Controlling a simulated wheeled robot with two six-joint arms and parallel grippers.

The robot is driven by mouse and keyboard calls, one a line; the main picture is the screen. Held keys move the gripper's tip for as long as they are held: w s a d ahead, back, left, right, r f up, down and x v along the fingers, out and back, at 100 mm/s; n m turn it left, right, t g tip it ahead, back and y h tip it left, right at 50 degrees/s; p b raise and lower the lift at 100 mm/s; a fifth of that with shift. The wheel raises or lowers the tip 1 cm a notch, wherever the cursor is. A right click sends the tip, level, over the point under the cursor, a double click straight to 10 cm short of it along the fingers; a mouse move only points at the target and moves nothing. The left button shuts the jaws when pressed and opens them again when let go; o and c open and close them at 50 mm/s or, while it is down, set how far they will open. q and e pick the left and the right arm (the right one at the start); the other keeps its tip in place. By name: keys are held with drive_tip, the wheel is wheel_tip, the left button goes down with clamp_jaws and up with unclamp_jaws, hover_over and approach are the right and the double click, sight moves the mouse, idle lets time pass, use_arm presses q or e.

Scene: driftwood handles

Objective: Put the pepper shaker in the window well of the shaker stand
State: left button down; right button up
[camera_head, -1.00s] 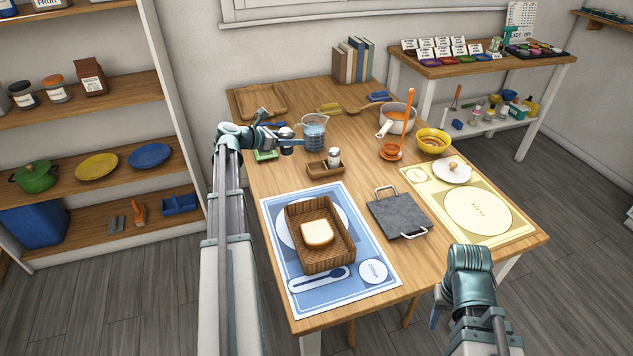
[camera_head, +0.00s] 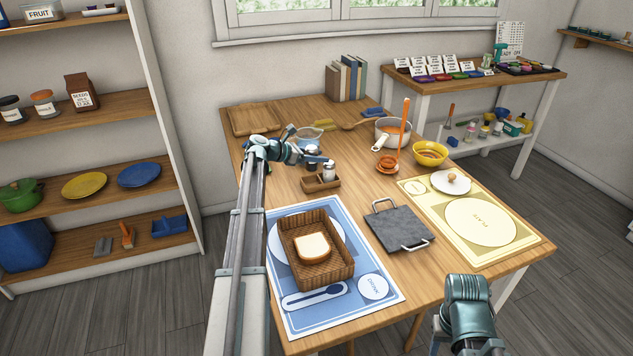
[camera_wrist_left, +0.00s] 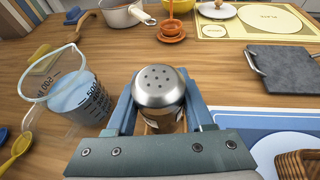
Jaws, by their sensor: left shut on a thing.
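The pepper shaker (camera_wrist_left: 160,98), with a holed metal cap and brown contents, is between the blue fingers of my left gripper (camera_wrist_left: 160,112) in the left wrist view. The gripper is shut on it. In the head view my left gripper (camera_head: 313,158) is just behind and above the shaker stand (camera_head: 314,186); the held shaker is hard to make out there. The stand is a small wooden holder with a light shaker (camera_head: 329,171) at its right end. Its left part looks empty; I cannot tell which well has the window. My right gripper (camera_head: 437,328) is mostly hidden by its wrist.
A measuring jug (camera_head: 306,138) stands close behind my left gripper; it also shows in the left wrist view (camera_wrist_left: 78,98). A basket (camera_head: 340,268) and grey slab (camera_head: 398,228) lie in front.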

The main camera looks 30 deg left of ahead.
sight(317, 174)
use_arm(q)
drive_tip(key=shift+f+b, duration=2.95)
drive_tip(key=shift+f, duration=0.65)
use_arm(e)
wheel_tip(317, 174, down, 7)
use_arm(q)
drive_tip(key=shift+f, duration=0.1)
drive_tip(key=shift+c, duration=1.4)
unclamp_jaws()
use_arm(e)
drive_tip(key=shift+f, duration=0.2)
use_arm(q)
drive_tip(key=shift+r, duration=0.3)
drive_tip(key=p+v, duration=0.4)
drive_tip(key=v, duration=0.6)
drive_tip(key=shift+s+a, duration=0.1)
drive_tip(key=shift+s, duration=0.1)
drive_tip(key=shift+p+v, duration=0.35)
drive_tip(key=shift+v, duration=0.4)
use_arm(e)
drive_tip(key=shift+r, duration=2.45)
